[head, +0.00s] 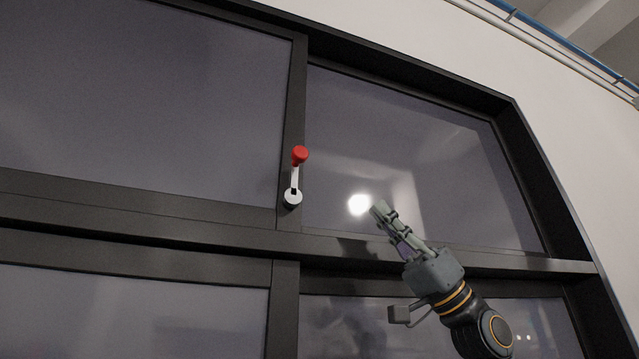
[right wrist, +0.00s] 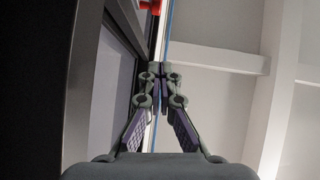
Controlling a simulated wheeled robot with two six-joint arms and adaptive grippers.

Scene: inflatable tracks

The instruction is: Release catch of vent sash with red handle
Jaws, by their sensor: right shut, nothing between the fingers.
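The red handle (head: 300,155) tops a light metal lever that points up from a round pivot (head: 292,199) on the dark window post. The vent sash (head: 410,150) is the upper right pane in its dark frame. My right gripper (head: 380,211) is shut and empty, in front of that pane, to the right of and below the handle and apart from it. In the right wrist view the gripper's fingertips (right wrist: 161,72) meet, and part of the red handle (right wrist: 149,6) shows beyond them at the top edge. My left gripper is not in view.
A dark horizontal bar (head: 150,222) runs below the handle, with lower panes (head: 120,310) under it. A white wall (head: 590,160) lies to the right, with a blue rail (head: 570,43) above. The space between my right gripper and the handle looks clear.

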